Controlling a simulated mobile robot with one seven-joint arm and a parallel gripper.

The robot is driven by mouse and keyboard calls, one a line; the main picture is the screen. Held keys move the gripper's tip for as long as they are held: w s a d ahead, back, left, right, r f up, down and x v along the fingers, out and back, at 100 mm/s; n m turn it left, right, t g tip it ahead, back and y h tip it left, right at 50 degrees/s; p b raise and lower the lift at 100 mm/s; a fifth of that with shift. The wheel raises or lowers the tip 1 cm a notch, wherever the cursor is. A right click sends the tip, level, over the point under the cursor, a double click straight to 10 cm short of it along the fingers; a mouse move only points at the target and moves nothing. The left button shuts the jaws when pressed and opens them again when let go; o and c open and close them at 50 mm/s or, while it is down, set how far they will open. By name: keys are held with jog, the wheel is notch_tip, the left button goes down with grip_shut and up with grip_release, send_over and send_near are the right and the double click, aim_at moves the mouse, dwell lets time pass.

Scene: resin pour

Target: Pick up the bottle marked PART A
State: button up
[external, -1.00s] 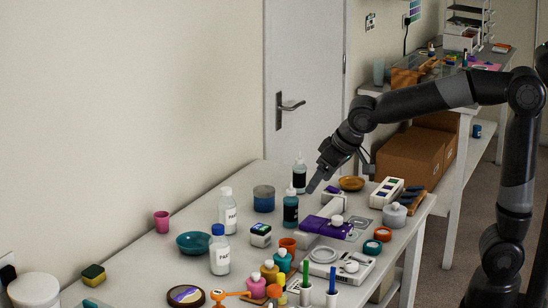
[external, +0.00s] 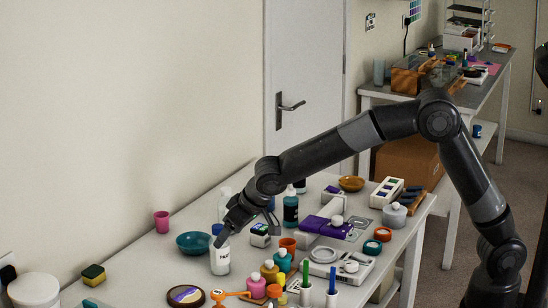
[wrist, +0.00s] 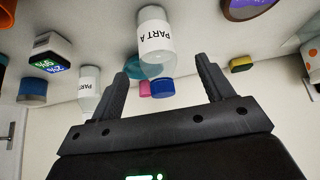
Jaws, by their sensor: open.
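The PART A bottle (external: 220,262) is white with a blue cap and stands upright on the table. In the wrist view the PART A bottle (wrist: 155,38) appears upside down, its label readable and its blue cap (wrist: 163,88) in line with the gap between my fingers. My gripper (external: 219,240) is at the bottle's upper part in the external view and hides some of it. In the wrist view my gripper (wrist: 162,68) is open and empty. I cannot tell whether the fingers reach around the bottle.
A second white bottle (external: 224,198) with a partly readable PART label stands just behind, also in the wrist view (wrist: 88,85). A teal bowl (external: 192,243) is to the left. A dark round lid (external: 186,296) and several small colour bottles are in front.

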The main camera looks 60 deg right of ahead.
jog(key=shift+w+d+x, duration=0.15)
jog(key=shift+x, duration=1.55)
jog(key=shift+w+d+x, duration=0.1)
jog(key=shift+x, duration=1.55)
jog(key=shift+r, duration=0.2)
jog(key=shift+c, duration=0.3)
jog(key=c, duration=1.1)
